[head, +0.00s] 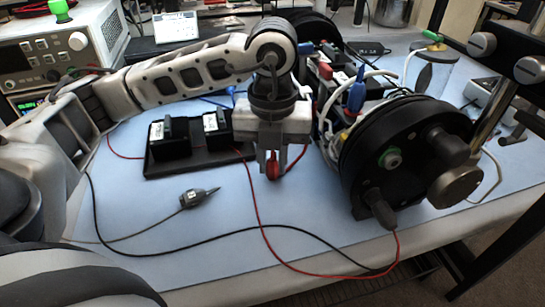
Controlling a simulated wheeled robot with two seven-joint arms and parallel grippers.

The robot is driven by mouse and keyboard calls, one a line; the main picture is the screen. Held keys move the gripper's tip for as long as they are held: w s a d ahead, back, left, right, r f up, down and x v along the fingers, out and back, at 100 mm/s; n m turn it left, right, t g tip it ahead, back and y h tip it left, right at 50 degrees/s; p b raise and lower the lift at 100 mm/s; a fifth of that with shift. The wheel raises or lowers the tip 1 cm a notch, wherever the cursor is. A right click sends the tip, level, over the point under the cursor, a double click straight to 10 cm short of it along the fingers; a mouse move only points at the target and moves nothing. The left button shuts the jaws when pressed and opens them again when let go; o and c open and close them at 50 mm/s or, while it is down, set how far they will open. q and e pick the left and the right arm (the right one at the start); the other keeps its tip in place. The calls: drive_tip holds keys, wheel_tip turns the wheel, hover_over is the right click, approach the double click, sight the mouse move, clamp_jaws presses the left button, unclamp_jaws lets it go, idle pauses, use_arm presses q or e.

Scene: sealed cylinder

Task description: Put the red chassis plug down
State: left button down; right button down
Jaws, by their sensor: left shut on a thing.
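My left gripper (271,166) points straight down over the blue mat in the middle of the head view. It is shut on the red chassis plug (273,172), whose red body shows between the fingertips. Its upper part is hidden by the fingers. The plug is at or just above the mat; I cannot tell whether it touches. A red wire shows just right of the fingers. My right gripper is not in view.
The blue mat (180,250) is mostly clear in front. A black holder (190,163) with two blocks stands behind left. A grey probe (200,197) lies on the mat. Red and black wires cross the front. A large black cylinder (362,165) with coloured connectors behind it stands right.

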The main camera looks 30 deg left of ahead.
sight(273, 156)
use_arm(q)
drive_tip(key=shift+f, duration=0.3)
drive_tip(key=c, duration=1.3)
unclamp_jaws()
drive_tip(key=shift+r, duration=0.2)
wheel_tip(273, 156, up, 13)
drive_tip(key=p, duration=0.2)
